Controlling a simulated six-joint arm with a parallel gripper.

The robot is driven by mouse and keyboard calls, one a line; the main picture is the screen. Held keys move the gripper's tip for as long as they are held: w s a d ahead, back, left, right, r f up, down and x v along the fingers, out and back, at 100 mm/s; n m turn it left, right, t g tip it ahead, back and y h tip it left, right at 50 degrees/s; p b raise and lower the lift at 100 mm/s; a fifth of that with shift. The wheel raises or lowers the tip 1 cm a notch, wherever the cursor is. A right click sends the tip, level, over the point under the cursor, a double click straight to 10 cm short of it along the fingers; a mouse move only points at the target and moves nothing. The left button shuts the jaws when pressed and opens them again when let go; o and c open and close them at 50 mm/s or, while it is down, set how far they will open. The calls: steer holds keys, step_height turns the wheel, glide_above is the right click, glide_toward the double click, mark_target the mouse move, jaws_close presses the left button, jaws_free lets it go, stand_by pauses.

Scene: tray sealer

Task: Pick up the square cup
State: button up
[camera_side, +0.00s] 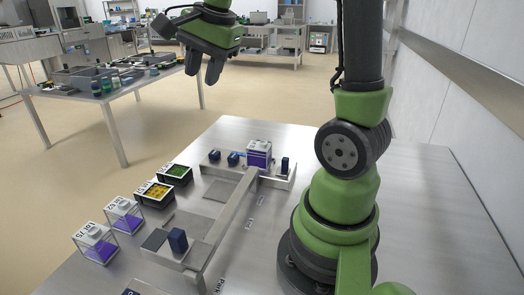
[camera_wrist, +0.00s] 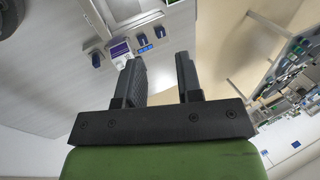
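My gripper (camera_side: 203,74) hangs high above the table at the top of the side view, well clear of everything. It is open and empty; the wrist view shows its two fingers (camera_wrist: 159,60) apart with nothing between them. Two clear square cups with purple contents and white tops stand at the table's left: a front one (camera_side: 95,243) and one behind it (camera_side: 123,214). A similar purple and white square container (camera_side: 259,154) sits on the sealer's far end; it also shows in the wrist view (camera_wrist: 120,49), beyond the left finger.
Black trays with yellow (camera_side: 156,194) and green (camera_side: 176,174) contents stand beyond the cups. The metal sealer frame (camera_side: 232,218) with dark blue blocks (camera_side: 177,241) lies mid-table. The right part of the metal table (camera_side: 435,195) is bare.

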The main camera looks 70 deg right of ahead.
steer(key=s+d+f+m+g, duration=0.1)
steer(key=d+f+m, duration=0.4)
steer(key=d+f, duration=0.1)
steer(key=s+d+f+m+g, duration=0.1)
steer(key=d+f+m, duration=0.5)
steer(key=d, duration=0.3)
steer(key=s+d+f+m+g, duration=0.1)
steer(key=d+f+m+g, duration=0.1)
steer(key=d+f+m, duration=0.4)
steer(key=shift+s+d+f+y, duration=0.1)
steer(key=shift+d+f+y, duration=0.2)
steer(key=shift+d+f, duration=0.4)
step_height(320, 180, down, 4)
steer(key=shift+d+f, duration=0.1)
steer(key=shift+f, duration=2.9)
jaws_close()
